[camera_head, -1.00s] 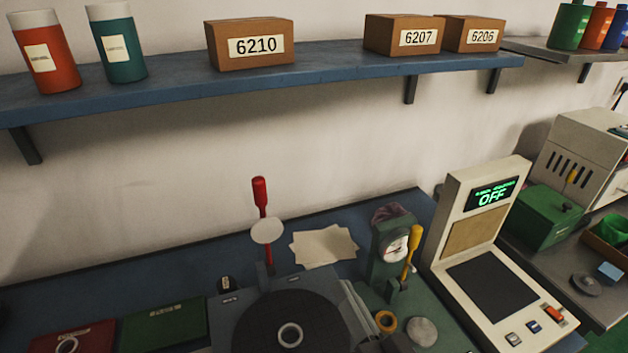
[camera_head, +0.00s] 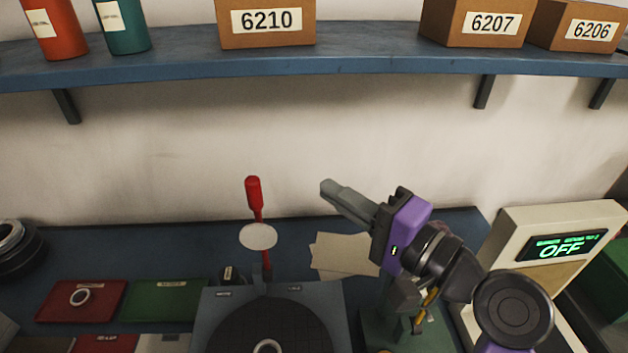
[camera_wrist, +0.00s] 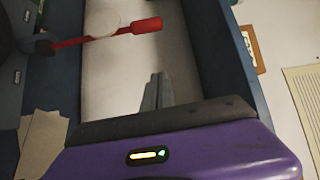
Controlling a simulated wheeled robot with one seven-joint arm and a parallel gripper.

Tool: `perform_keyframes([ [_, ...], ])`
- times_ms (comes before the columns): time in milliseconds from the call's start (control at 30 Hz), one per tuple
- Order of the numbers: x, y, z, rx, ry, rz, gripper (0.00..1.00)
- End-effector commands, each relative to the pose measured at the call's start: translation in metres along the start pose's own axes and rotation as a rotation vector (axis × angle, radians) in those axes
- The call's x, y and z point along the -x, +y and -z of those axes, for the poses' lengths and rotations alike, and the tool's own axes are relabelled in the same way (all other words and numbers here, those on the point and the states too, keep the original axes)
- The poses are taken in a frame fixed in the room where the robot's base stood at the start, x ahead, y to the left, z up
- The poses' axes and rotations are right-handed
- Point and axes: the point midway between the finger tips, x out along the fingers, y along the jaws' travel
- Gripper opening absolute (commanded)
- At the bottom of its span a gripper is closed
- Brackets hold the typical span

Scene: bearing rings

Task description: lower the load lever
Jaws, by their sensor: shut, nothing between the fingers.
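A red-handled lever (camera_head: 253,190) stands nearly upright at the back of a dark machine with a round black plate (camera_head: 262,330). A white disc (camera_head: 258,236) sits partway down the lever. In the wrist view the red lever (camera_wrist: 146,26) crosses the upper left, with the disc on it. My gripper (camera_head: 330,190) is to the right of the lever handle and apart from it, pointing up and left. Its fingers are together with nothing held; they also show in the wrist view (camera_wrist: 155,92). A yellow-handled lever (camera_head: 428,300) is partly hidden behind my arm.
Paper sheets (camera_head: 342,255) lie on the blue bench. A display unit reading OFF (camera_head: 565,246) stands at the right. A blue shelf (camera_head: 350,65) with boxes and bottles runs above. Red (camera_head: 60,305) and green (camera_head: 165,303) trays lie at the left.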

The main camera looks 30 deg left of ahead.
Motion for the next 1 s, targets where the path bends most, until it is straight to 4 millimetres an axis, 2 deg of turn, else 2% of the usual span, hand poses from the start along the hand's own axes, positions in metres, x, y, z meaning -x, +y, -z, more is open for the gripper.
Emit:
perform_keyframes([
  [100, 0.0, 0.005, -0.01, -0.049, -0.041, -0.022, 0.0],
  [567, -0.003, 0.005, -0.011, -0.062, -0.04, -0.025, 0.0],
  [733, -0.023, 0.004, -0.011, -0.062, -0.042, -0.025, 0.0],
  [1000, -0.073, 0.005, -0.014, -0.061, -0.042, -0.026, 0.0],
])
